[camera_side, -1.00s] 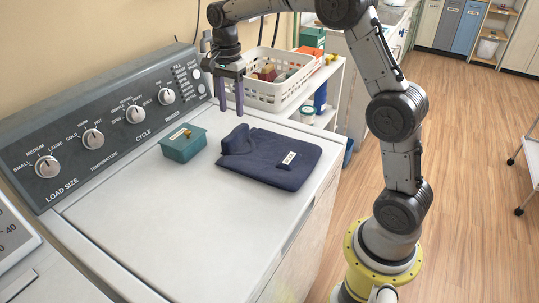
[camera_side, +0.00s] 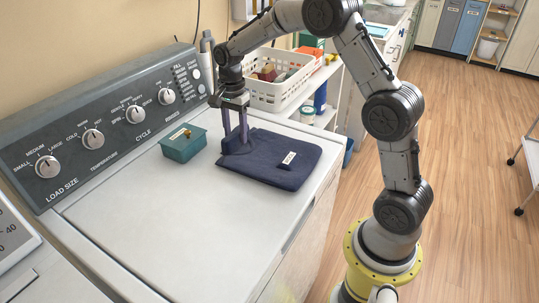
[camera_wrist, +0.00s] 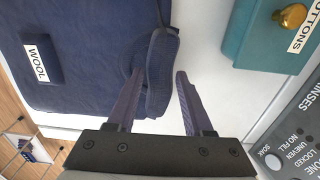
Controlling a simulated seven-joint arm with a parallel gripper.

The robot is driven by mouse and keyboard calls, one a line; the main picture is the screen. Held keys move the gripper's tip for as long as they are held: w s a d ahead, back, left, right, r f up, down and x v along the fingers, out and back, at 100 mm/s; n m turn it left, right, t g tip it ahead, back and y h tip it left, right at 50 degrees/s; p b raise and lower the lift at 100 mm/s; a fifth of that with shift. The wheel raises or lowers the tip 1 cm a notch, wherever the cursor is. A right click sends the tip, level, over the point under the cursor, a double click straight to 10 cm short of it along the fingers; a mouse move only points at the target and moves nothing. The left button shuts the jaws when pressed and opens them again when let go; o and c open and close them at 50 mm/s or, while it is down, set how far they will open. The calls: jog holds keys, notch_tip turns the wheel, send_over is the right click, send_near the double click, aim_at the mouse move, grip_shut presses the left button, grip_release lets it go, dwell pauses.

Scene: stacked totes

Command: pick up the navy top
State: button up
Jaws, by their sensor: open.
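The navy top (camera_side: 275,164) lies folded flat on the washer lid, with a raised rolled part at its left end and a white label reading WOOL. In the wrist view the navy top (camera_wrist: 85,50) fills the upper left, and its raised part stands between my fingers. My gripper (camera_side: 235,138) points down at that left end. In the wrist view my gripper (camera_wrist: 160,80) has its jaws apart, one finger over the cloth side and the other over the bare lid. Contact with the cloth cannot be told.
A teal box (camera_side: 183,145) with a brass knob and a BUTTONS label stands just left of the top; it also shows in the wrist view (camera_wrist: 265,40). The control panel (camera_side: 100,125) rises behind. A white basket (camera_side: 280,85) is beyond. The front lid is clear.

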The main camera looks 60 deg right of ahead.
grip_shut()
jog(key=shift+r, duration=0.2)
dwell(0.3)
